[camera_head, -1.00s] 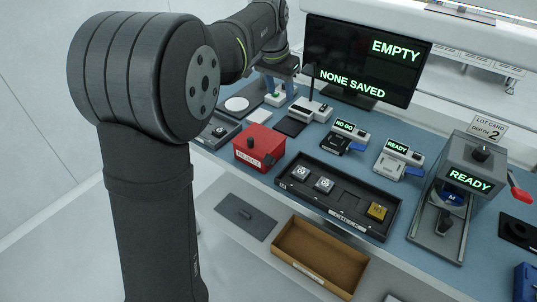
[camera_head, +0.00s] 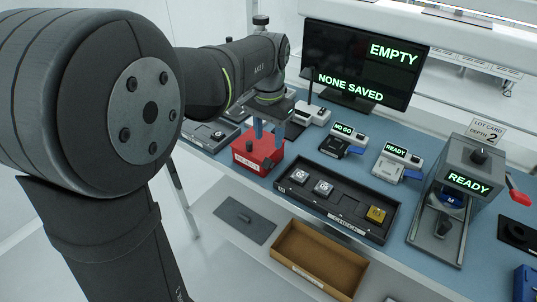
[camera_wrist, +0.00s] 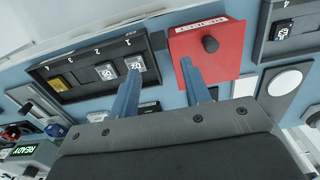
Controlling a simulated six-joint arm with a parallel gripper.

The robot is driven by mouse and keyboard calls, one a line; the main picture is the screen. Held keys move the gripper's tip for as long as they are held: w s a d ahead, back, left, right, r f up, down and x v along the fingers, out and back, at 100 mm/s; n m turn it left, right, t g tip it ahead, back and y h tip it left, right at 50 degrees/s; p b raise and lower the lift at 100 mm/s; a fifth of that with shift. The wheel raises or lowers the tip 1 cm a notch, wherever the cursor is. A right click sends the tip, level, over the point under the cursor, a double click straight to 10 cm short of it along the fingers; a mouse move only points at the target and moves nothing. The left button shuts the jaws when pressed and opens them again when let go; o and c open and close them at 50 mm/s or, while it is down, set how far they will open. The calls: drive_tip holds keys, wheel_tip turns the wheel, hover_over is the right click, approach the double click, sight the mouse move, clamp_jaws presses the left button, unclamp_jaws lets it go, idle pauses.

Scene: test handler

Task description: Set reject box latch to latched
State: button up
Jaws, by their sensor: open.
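The red reject box (camera_head: 246,160) stands near the front edge of the blue bench, left of the black parts tray. Its red face with a dark round knob (camera_wrist: 210,44) shows in the wrist view. My gripper (camera_head: 268,135) is open over the box, with its blue fingers pointing down at it. In the wrist view my gripper's two fingers (camera_wrist: 160,75) are spread apart, with one tip over the box's edge and the other just off its side. The knob lies beyond the fingertips, and nothing is between the fingers. I cannot tell whether the latch is latched.
The black tray (camera_head: 290,189) with several parts is just right of the box. Two small testers, one reading NO GO (camera_head: 343,130) and one reading READY (camera_head: 396,150), stand behind it. A brown open bin (camera_head: 275,250) and a grey lid (camera_head: 244,220) lie on the lower shelf.

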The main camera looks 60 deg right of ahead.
sight(268, 159)
wheel_tip(268, 159, down, 7)
drive_tip(key=shift+f, duration=0.15)
clamp_jaws()
